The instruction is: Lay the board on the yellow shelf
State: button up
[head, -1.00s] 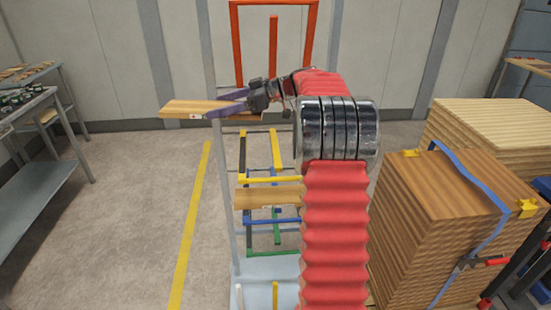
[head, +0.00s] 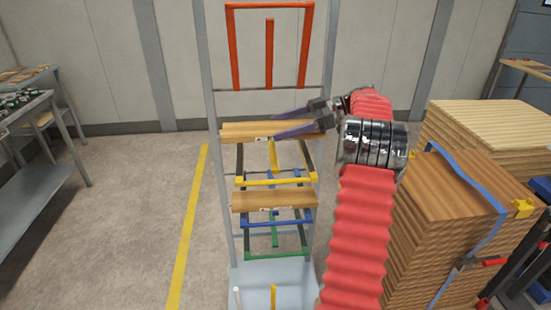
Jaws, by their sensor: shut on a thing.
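The board (head: 240,133), a light wooden plank with a small label on its front edge, is held level across the rack. My gripper (head: 278,124) is shut on its right part, with one purple finger above and one at the front. The yellow shelf (head: 255,183) is a set of yellow-tipped bars below the board. A gap shows between the board's front edge and the yellow front bar, so the board appears raised above the shelf. The board hides the shelf's rear part. I cannot tell whether another board lies behind it.
Another board (head: 262,201) lies just below, at the blue shelf (head: 292,224). A green shelf (head: 262,256) is lower and an orange frame (head: 270,45) tops the rack. Strapped wood stacks (head: 440,200) stand right. A grey bench (head: 40,160) stands left; floor between is clear.

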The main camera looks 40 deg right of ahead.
jog(key=shift+f, duration=2.2)
jog(key=shift+f, duration=2.5)
jog(key=shift+f, duration=0.15)
jog(key=o, duration=1.3)
